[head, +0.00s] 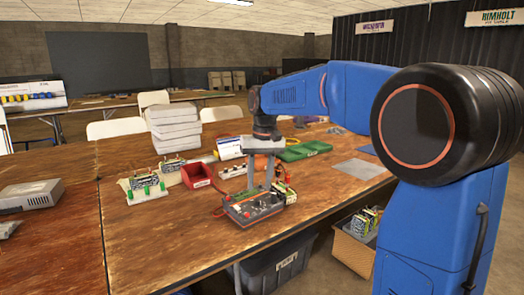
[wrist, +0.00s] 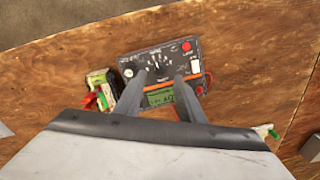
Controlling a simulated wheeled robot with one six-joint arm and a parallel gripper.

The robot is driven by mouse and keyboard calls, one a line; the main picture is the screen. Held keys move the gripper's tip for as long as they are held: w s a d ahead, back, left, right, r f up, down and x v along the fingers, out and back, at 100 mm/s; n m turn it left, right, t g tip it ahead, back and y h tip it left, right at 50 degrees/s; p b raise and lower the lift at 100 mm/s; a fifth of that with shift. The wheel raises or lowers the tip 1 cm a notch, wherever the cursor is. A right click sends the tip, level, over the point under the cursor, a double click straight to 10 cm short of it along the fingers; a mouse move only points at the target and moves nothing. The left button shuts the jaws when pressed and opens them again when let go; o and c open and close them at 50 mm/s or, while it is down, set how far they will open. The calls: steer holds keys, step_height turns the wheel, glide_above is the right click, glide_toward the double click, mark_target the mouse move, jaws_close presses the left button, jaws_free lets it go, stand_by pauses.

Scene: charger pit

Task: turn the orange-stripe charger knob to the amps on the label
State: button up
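The charger (wrist: 128,72) is a dark box with an orange stripe (wrist: 158,86) across its face; in the head view the charger (head: 234,212) lies near the table's front edge. A dial with white marks (wrist: 157,61) is at its upper middle; its pointer setting is too small to read. Below the stripe is a green panel (wrist: 158,97) with dark characters, partly behind my fingers and not clearly legible. My gripper (wrist: 158,75) is open, its two fingers apart over the charger face, tips just below the dial. I cannot tell whether they touch the charger.
A battery pack (wrist: 101,82) with a red connector (wrist: 90,101) sits beside the charger. A red bin (head: 197,175), green tray (head: 304,150) and stacked white cases (head: 174,130) stand behind it. The table (head: 160,240) is clear to the front left.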

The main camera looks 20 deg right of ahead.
step_height(320, 180, up, 12)
steer(key=shift+s+d, duration=0.15)
steer(key=shift+d, duration=0.3)
steer(key=shift+s, duration=0.1)
steer(key=s+d+f+t, duration=0.15)
steer(key=s+f, duration=0.25)
steer(key=s, duration=0.5)
steer(key=s+d+f+t, duration=0.15)
steer(key=s+f, duration=0.25)
steer(key=s, duration=0.5)
steer(key=s+d+f+t, duration=0.1)
steer(key=s+d+f, duration=0.1)
steer(key=s+f, duration=1.3)
steer(key=shift+s+d+f+t+h, duration=0.2)
steer(key=shift+d+f+t+h, duration=0.1)
steer(key=shift+d+h, duration=0.1)
steer(key=shift+r, duration=0.1)
steer(key=shift+c, duration=0.5)
